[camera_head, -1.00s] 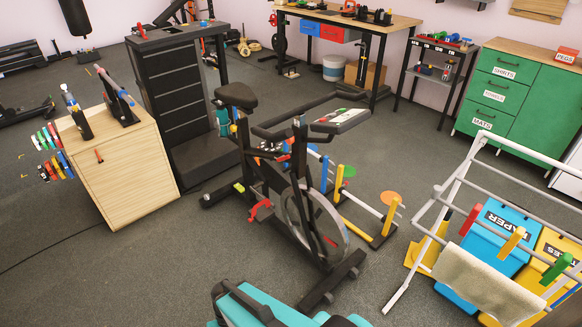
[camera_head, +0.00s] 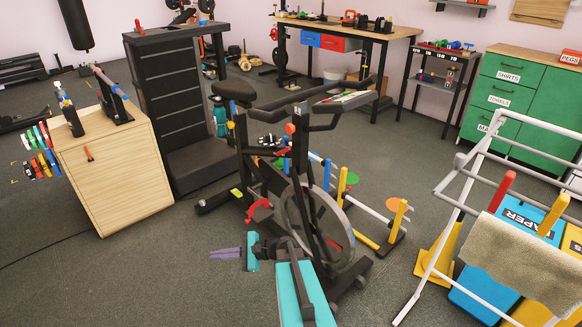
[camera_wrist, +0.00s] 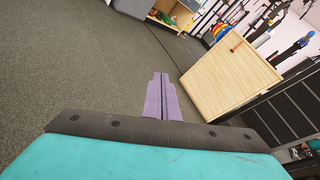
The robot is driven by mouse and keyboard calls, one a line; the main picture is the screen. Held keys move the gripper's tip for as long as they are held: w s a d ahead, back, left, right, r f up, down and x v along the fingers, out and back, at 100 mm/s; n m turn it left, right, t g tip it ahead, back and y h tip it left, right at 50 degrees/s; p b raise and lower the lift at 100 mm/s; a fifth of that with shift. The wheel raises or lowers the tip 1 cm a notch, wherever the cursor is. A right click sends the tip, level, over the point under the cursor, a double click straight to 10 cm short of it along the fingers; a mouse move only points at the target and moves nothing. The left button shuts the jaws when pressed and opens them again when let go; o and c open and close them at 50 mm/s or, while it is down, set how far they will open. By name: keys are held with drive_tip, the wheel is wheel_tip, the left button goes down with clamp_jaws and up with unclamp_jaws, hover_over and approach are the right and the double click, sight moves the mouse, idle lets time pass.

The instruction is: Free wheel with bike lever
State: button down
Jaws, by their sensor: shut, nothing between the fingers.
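The exercise bike stands in the middle of the head view, with a black seat (camera_head: 233,90) and a large grey wheel (camera_head: 327,222) at its front. A red lever (camera_head: 258,208) sits low on the bike's left side. A knob with an orange-red top (camera_head: 290,129) is up near the handlebars. I cannot tell which is the bike lever. My gripper (camera_head: 212,254) is in front of the bike, left of the wheel, pointing left. Its purple fingers (camera_wrist: 162,76) are shut and empty over bare floor. Part of the wheel's lower left is hidden behind my arm.
A wooden cabinet (camera_head: 122,185) stands at left beside a black drawer tower (camera_head: 165,100). A white rack (camera_head: 447,225) with a towel is at right. A low stand with coloured posts (camera_head: 388,240) is right of the bike. Floor at lower left is clear.

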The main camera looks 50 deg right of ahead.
drive_tip(key=s+d+r+m+t+h+b, duration=0.3)
drive_tip(key=d+r+m+t, duration=0.1)
drive_tip(key=d, duration=0.8)
drive_tip(key=s+d+r+m+t+h+b, duration=0.3)
drive_tip(key=d+r, duration=0.4)
drive_tip(key=d, duration=0.6)
drive_tip(key=s+d+r+m+t+h+b, duration=0.3)
drive_tip(key=d+m, duration=0.4)
drive_tip(key=d, duration=0.5)
wheel_tip(320, 180, up, 2)
drive_tip(key=s+t+h, duration=0.1)
drive_tip(key=t+h, duration=0.1)
drive_tip(key=shift+s+d+r+t+b, duration=0.15)
drive_tip(key=shift+s+d+t+b, duration=0.05)
drive_tip(key=shift+t+b, duration=0.2)
drive_tip(key=shift+w, duration=0.1)
